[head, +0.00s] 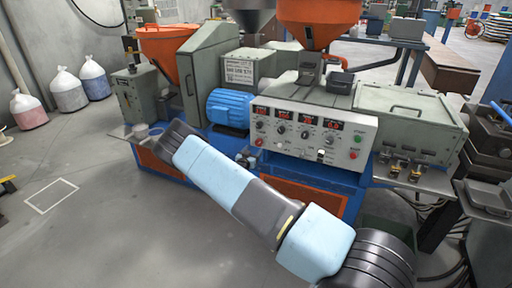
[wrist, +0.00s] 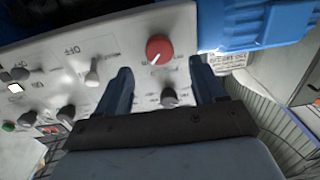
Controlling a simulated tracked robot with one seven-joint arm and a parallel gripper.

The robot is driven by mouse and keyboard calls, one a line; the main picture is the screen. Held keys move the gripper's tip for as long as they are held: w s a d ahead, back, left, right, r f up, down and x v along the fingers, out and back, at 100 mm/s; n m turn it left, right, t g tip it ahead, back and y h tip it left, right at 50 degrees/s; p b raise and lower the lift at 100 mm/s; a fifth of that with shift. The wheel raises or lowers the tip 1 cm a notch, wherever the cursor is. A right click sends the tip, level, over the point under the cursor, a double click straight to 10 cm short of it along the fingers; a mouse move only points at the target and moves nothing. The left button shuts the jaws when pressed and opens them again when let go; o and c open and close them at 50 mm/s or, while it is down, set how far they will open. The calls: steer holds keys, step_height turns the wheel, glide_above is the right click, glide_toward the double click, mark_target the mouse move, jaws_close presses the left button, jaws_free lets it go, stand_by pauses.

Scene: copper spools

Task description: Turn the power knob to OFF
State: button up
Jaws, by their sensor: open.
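The red knob (wrist: 159,49) is on the pale control panel (wrist: 40,85) in the wrist view, with a white pointer mark on its face. In the head view the red knob (head: 259,142) is at the panel's left end. My gripper (wrist: 161,70) is open in the wrist view, its two dark fingers spread with the red knob between and slightly beyond their tips. No contact with the knob shows. A grey knob (wrist: 169,97) lies between the fingers nearer the palm. In the head view I cannot make out the gripper itself. Small print around the red knob is not legible.
A grey toggle-like control (wrist: 93,76) and other dark knobs (wrist: 66,113) are left of the fingers. "OFF" lettering shows upside down there. A blue motor (head: 228,108) stands beside the panel's left end.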

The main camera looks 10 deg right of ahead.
mark_target(258, 143)
steer(key=shift+x, duration=2.75)
steer(key=shift+a, duration=0.1)
steer(key=c, duration=1)
steer(key=shift+a, duration=0.1)
steer(key=shift+c, duration=0.3)
